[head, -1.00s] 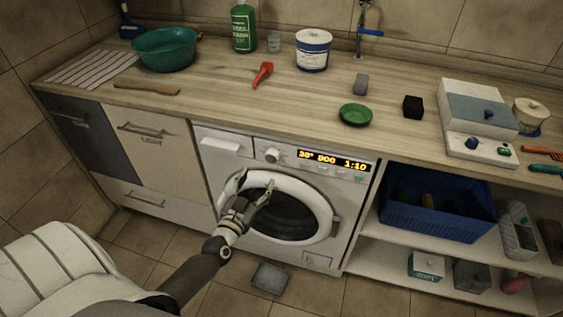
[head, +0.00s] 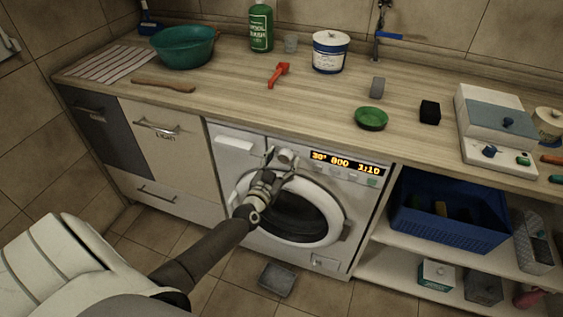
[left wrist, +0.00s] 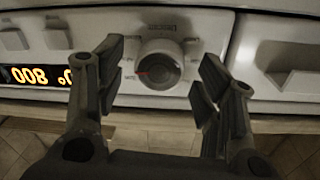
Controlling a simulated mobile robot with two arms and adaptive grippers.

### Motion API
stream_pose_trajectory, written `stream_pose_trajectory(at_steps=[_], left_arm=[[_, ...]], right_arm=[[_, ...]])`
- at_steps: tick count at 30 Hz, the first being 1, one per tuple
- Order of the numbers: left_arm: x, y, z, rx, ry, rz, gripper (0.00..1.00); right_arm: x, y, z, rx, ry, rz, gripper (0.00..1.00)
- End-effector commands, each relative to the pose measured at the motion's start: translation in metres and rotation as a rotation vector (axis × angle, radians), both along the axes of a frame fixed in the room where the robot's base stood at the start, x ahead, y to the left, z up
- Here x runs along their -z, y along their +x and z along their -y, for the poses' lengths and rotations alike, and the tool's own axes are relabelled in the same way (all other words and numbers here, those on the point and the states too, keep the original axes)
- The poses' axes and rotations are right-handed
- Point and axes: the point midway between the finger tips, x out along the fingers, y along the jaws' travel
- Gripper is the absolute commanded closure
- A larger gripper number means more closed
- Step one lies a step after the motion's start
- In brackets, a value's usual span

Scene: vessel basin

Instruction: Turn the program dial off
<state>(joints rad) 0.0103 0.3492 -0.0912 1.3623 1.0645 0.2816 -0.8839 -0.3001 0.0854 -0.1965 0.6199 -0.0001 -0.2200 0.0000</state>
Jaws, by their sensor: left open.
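The program dial (head: 287,156) is a round white knob on the washing machine's (head: 228,136) front panel, left of the lit display (head: 345,163). In the left wrist view the dial (left wrist: 160,66) has a red mark pointing to the left, and the lit display (left wrist: 38,76) shows upside down. My left gripper (head: 282,160) is open at the dial. In the left wrist view its fingers (left wrist: 162,82) stand on both sides of the dial, with gaps between them and the knob. My right gripper is not in view.
The detergent drawer (head: 234,144) is left of the dial and the round door (head: 299,217) is below it. The wooden worktop (head: 230,95) overhangs above, with a red tool (head: 279,75) and a green dish (head: 371,118) on it. A grey tray (head: 277,279) lies on the floor.

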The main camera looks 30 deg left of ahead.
Motion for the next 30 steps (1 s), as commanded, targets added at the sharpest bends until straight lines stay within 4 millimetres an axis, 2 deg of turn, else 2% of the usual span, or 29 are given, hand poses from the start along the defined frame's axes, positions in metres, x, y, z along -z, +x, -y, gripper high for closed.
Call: stream_pose_trajectory(at_steps=[2, 11, 20, 30], left_arm=[[0.000, 0.000, 0.000, 0.000, 0.000, 0.000, 0.44], [0.000, 0.000, 0.000, 0.000, -0.001, 0.000, 0.83], [0.001, 0.000, 0.000, 0.000, -0.035, 0.008, 0.84], [0.002, -0.001, 0.000, -0.001, -0.247, 0.060, 0.84]], right_arm=[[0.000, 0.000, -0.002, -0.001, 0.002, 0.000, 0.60], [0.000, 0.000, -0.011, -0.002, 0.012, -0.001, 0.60], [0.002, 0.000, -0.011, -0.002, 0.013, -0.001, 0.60], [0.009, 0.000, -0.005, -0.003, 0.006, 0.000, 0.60]])
